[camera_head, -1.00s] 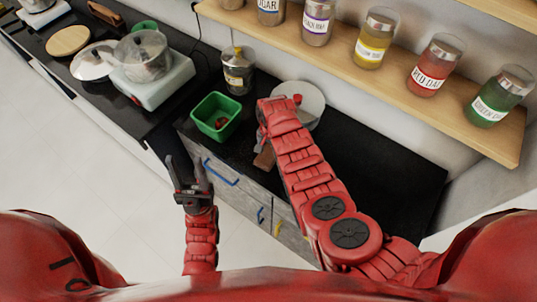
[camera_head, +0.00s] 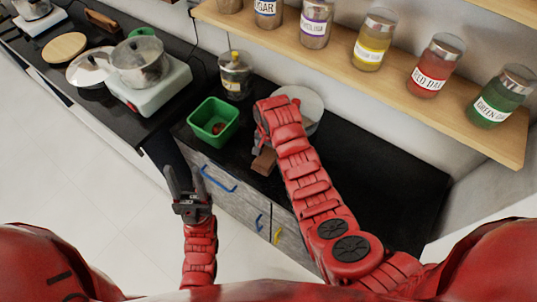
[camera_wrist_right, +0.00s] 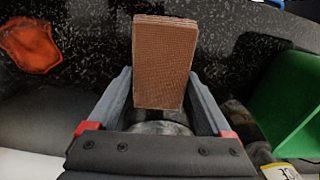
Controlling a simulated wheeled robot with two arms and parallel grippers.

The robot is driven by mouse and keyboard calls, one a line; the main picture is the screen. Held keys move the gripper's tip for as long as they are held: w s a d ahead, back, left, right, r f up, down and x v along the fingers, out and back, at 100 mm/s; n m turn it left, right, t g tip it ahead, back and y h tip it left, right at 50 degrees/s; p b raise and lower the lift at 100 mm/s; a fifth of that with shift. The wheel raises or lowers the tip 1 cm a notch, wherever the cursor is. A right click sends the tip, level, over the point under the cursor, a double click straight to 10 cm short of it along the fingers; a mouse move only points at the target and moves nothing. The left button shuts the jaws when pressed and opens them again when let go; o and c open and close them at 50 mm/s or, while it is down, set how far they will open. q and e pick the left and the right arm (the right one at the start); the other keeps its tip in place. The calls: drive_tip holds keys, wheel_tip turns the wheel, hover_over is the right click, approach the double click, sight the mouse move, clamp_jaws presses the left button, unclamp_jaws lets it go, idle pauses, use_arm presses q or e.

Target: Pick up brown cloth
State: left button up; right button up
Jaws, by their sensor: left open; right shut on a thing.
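The brown cloth (camera_head: 264,161) is a small folded rectangle at the front edge of the black counter. In the right wrist view the brown cloth (camera_wrist_right: 165,60) stands out between the fingertips, with its far end beyond them. My right gripper (camera_wrist_right: 160,77) is shut on it. In the head view my right gripper (camera_head: 260,143) is partly hidden by its own arm. Whether the cloth touches the counter is unclear. My left gripper (camera_head: 186,184) is open and empty, low in front of the drawers.
A pale round thing (camera_head: 302,104) lies behind my right arm. An orange-red flat piece (camera_wrist_right: 30,45) shows in the wrist view. A jar shelf (camera_head: 340,60) overhangs the counter's back.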

sight(271, 164)
drive_tip(key=s, duration=0.4)
drive_tip(key=shift+d+r+b, duration=0.1)
drive_tip(key=shift+d+b, duration=0.2)
drive_tip(key=shift+b, duration=0.1)
drive_tip(key=s+p, duration=0.1)
drive_tip(key=s+r+p, duration=0.1)
drive_tip(key=p, duration=0.1)
drive_tip(key=shift+d+r, duration=0.1)
drive_tip(key=shift+r, duration=0.15)
drive_tip(key=s+p, duration=0.1)
drive_tip(key=s, duration=0.1)
drive_tip(key=s+p, duration=0.1)
drive_tip(key=s, duration=0.2)
drive_tip(key=s+p, duration=0.2)
drive_tip(key=shift+s+d, duration=0.35)
drive_tip(key=shift+d, duration=0.05)
drive_tip(key=shift+s+f, duration=0.1)
drive_tip(key=shift+s, duration=0.4)
